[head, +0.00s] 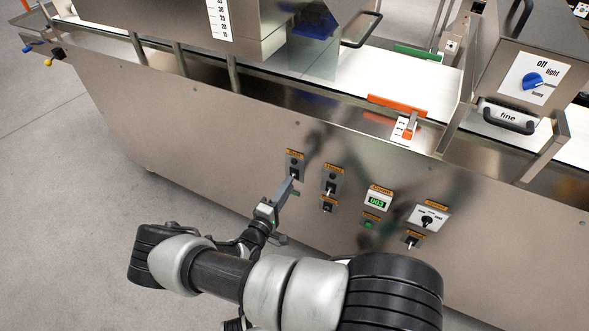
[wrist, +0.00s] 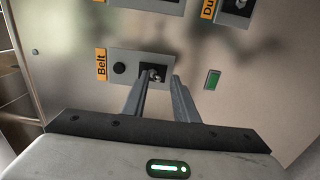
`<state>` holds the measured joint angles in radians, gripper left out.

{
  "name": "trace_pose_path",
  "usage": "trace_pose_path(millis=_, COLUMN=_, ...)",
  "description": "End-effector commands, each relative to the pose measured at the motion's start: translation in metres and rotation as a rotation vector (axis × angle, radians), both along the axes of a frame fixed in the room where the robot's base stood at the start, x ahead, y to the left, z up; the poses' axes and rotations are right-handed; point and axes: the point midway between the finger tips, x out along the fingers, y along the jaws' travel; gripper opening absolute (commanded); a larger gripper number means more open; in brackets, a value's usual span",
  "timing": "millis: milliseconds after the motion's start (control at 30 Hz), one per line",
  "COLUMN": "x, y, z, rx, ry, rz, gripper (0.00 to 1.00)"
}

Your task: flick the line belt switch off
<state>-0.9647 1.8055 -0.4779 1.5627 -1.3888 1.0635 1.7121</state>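The belt switch plate (wrist: 120,66) sits on the metal side panel, beside an orange label reading "Belt" (wrist: 101,65). In the head view, the same plate (head: 294,163) is the leftmost one on the machine's side. My gripper (wrist: 162,77) is open, with its two fingertips apart at the plate and the toggle between or just past them. I cannot tell whether a finger touches the toggle. In the head view, my gripper (head: 291,181) reaches the lower part of the plate and hides the toggle.
A second switch plate (head: 332,180) is close to the right. Further right are a green display (head: 377,202) and a rotary knob plate (head: 428,218). A green button (wrist: 212,79) is near the right finger. An orange-handled part (head: 397,104) is above, on the machine's edge.

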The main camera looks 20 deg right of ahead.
Motion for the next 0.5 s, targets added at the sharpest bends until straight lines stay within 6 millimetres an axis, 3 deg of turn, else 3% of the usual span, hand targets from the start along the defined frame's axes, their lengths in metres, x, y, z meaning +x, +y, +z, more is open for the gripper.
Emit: trace_pose_path(millis=500, x=-0.0078, y=0.0083, z=0.0043, rx=0.0, ry=-0.001, rz=0.001, gripper=0.27)
